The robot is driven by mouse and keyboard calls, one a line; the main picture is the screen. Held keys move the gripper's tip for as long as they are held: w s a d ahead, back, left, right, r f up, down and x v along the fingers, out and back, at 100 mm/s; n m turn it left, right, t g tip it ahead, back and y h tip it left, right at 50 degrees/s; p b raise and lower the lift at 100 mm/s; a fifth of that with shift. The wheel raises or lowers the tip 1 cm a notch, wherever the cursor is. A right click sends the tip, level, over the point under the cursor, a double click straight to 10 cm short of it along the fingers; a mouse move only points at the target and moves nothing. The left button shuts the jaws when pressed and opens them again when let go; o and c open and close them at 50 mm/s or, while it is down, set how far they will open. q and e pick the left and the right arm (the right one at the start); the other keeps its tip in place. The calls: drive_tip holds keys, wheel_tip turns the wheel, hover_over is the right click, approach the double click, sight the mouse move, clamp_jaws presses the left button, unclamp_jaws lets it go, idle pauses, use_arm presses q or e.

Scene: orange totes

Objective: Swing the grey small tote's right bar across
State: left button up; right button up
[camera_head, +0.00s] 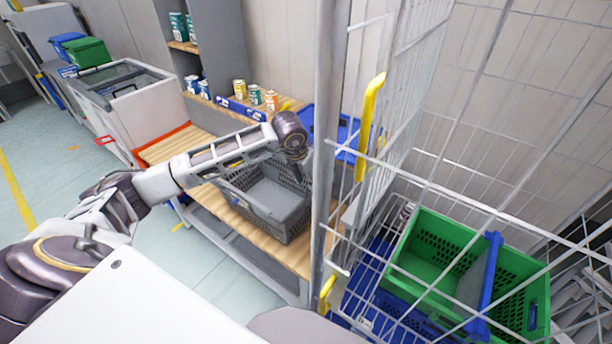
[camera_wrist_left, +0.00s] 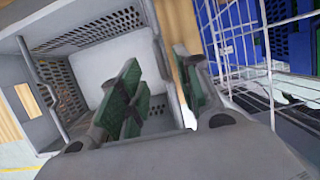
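The grey small tote (camera_head: 250,205) stands upright and looks empty on the wooden bench, behind the cage post. In the left wrist view its pale floor (camera_wrist_left: 110,72) and perforated walls show. My left gripper (camera_head: 303,172) points down at the tote's right side, partly hidden by the post. In the left wrist view its two green-padded fingers (camera_wrist_left: 162,75) are spread. One finger is over the inside of the tote and the other is beyond its right wall. I cannot make out the right bar apart from the rim, nor tell whether the fingers touch it. My right gripper is not in view.
A wire cage trolley (camera_head: 322,200) with yellow handles (camera_head: 370,110) stands close to the tote's right. It holds a green tote (camera_head: 425,270) with a blue bar (camera_head: 487,270). Cans (camera_head: 271,100) stand behind the bench. An orange-rimmed tray (camera_head: 162,142) lies left.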

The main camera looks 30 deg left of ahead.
use_arm(q)
drive_tip(key=shift+b+x, duration=0.75)
drive_tip(key=shift+x, duration=1.5)
drive_tip(key=shift+c, duration=0.8)
drive_tip(key=c, duration=0.5)
drive_tip(key=shift+o, duration=0.2)
drive_tip(key=shift+w+a+r, duration=0.1)
drive_tip(key=shift+a+r, duration=0.45)
